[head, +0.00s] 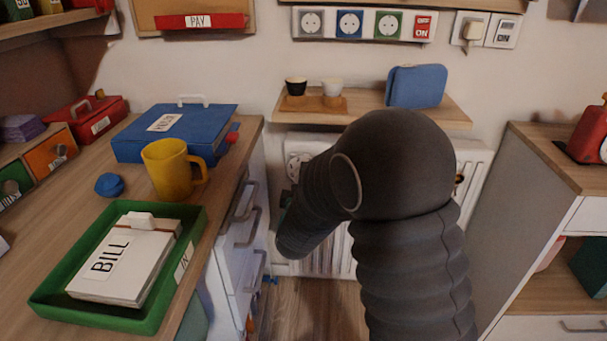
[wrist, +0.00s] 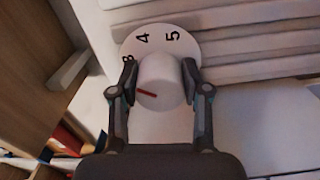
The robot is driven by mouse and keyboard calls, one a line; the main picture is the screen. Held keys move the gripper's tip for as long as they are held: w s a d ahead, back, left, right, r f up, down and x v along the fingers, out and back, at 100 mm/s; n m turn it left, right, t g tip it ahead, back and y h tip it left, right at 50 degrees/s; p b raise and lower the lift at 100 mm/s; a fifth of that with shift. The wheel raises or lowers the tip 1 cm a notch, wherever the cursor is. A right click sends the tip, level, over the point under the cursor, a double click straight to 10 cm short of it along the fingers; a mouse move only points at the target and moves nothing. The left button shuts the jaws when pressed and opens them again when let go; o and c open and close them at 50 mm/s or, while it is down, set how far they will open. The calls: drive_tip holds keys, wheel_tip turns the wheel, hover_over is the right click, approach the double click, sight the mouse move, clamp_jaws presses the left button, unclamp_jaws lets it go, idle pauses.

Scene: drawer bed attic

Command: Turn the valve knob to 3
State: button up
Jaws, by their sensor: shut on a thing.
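The white valve knob (wrist: 160,82) shows in the wrist view, in front of a round white dial plate (wrist: 158,32) with black numbers. The 4 and the 5 are readable, and a partly covered digit that looks like a 3 sits at the left. A red mark on the knob points left in the picture, a little below that digit. My gripper (wrist: 160,76) is shut on the knob, one finger on each side. The rest of the dial is hidden by the knob and fingers.
A white radiator (head: 335,250) stands at the wall behind my arm, under a shelf (head: 455,110) with cups and a blue case. A desk with a green tray (head: 110,318) and yellow mug (head: 168,170) is at left. A cabinet (head: 490,210) is at right.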

drive_tip(key=shift+a+n+p, duration=0.1)
drive_tip(key=shift+n+p, duration=0.3)
drive_tip(key=shift+n, duration=0.8)
drive_tip(key=o, duration=1.1)
drive_tip(key=shift+o, duration=0.2)
drive_tip(key=s, duration=1.2)
drive_tip(key=shift+a, duration=0.15)
